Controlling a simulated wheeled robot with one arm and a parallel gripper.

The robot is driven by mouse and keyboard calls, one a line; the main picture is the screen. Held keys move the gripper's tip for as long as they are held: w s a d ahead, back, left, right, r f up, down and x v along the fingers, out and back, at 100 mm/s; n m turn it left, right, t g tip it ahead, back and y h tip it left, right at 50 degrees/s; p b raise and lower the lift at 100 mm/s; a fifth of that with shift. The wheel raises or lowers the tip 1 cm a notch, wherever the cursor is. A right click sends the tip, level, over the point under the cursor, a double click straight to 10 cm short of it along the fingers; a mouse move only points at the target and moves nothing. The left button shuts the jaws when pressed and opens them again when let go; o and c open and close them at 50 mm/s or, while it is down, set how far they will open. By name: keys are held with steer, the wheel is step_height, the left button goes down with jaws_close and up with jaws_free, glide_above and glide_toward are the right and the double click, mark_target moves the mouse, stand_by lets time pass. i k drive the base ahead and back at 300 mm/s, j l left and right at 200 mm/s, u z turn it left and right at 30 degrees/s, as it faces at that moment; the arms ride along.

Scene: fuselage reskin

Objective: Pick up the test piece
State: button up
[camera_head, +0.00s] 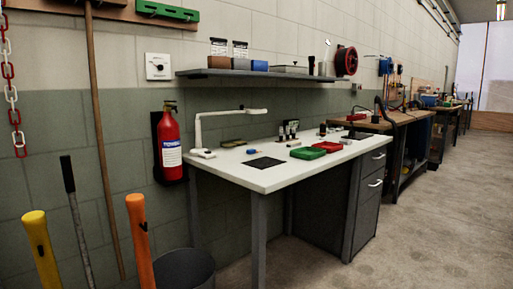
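I cannot tell which thing is the test piece; nothing in the head view is clearly marked as one. Small things lie on the white-topped desk (235,173): a dark flat square (263,163), a green tray (308,153), a red tray (328,147), a small blue item (252,152), a brownish flat item (233,143) and a small upright rack (289,130). They are too small to make out well. My gripper is not in view.
A white desk lamp (198,135) stands at the desk's left end. A shelf (270,74) hangs above. A fire extinguisher (170,145), a dark bin (185,270) and yellow (42,250) and orange (140,240) handles are at left. Floor (430,225) at right is clear.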

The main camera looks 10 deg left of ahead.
mark_target(296, 143)
steer(key=u, duration=0.25)
steer(key=i+l, duration=0.1)
steer(key=i, duration=0.25)
steer(key=i+l+u, duration=0.1)
steer(key=i, duration=0.3)
steer(key=i+l, duration=0.2)
steer(key=i, duration=0.15)
